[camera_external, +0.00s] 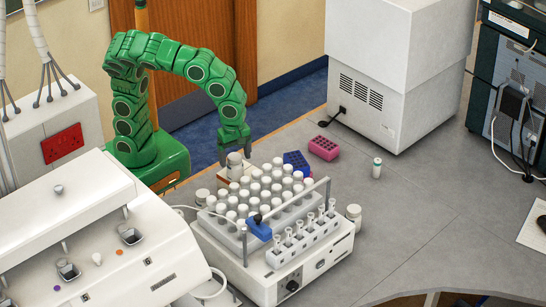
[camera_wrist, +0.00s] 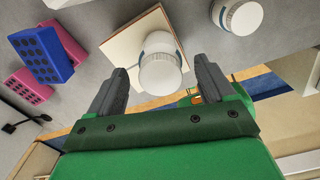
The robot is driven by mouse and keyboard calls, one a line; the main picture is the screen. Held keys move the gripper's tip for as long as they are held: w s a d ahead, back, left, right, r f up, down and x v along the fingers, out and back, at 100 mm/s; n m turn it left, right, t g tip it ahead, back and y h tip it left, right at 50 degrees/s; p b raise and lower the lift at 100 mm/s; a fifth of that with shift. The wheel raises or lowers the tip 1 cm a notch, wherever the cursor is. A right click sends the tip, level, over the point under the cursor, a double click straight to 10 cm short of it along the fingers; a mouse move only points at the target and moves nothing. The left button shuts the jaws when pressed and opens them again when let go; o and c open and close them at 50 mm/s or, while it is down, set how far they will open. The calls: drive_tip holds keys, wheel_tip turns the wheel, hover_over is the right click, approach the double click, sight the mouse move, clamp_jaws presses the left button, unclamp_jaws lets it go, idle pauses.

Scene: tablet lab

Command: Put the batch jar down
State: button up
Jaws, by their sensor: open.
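A white-lidded jar (camera_wrist: 160,66) stands on a small pale board with a wooden edge (camera_wrist: 120,45) in the wrist view. The two dark fingers of my gripper (camera_wrist: 163,74) are apart, one on each side of the jar, with a visible gap on each side. In the external view my gripper (camera_external: 235,147) points down just above the jar (camera_external: 235,160), behind the rack of vials. The lower part of the jar is partly hidden there.
A white instrument with a rack of several capped vials (camera_external: 262,195) stands close in front. Blue (camera_external: 297,162) and pink (camera_external: 323,148) racks lie to the right. Another white jar (camera_wrist: 238,15) stands near the board. The right bench is mostly clear.

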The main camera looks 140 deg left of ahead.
wheel_tip(320, 180, up, 8)
drive_tip(key=shift+r, duration=0.25)
drive_tip(key=shift+s, duration=0.1)
drive_tip(key=shift+s+d+r+m, duration=0.1)
drive_tip(key=shift+s+d+m, duration=0.05)
drive_tip(key=shift+s+m, duration=0.15)
drive_tip(key=s+d+f+m, duration=0.2)
drive_tip(key=s+d+m, duration=0.1)
drive_tip(key=s+m, duration=0.6)
drive_tip(key=s+d+f+m+g, duration=0.1)
drive_tip(key=s+d+f+m, duration=0.2)
drive_tip(key=s+m, duration=0.7)
drive_tip(key=s+d+f+m, duration=0.2)
drive_tip(key=s+d+m, duration=0.3)
drive_tip(key=s+m, duration=0.4)
drive_tip(key=shift+s+f+m+g, duration=0.2)
drive_tip(key=shift+s+m+g, duration=0.2)
drive_tip(key=shift+m, duration=2)
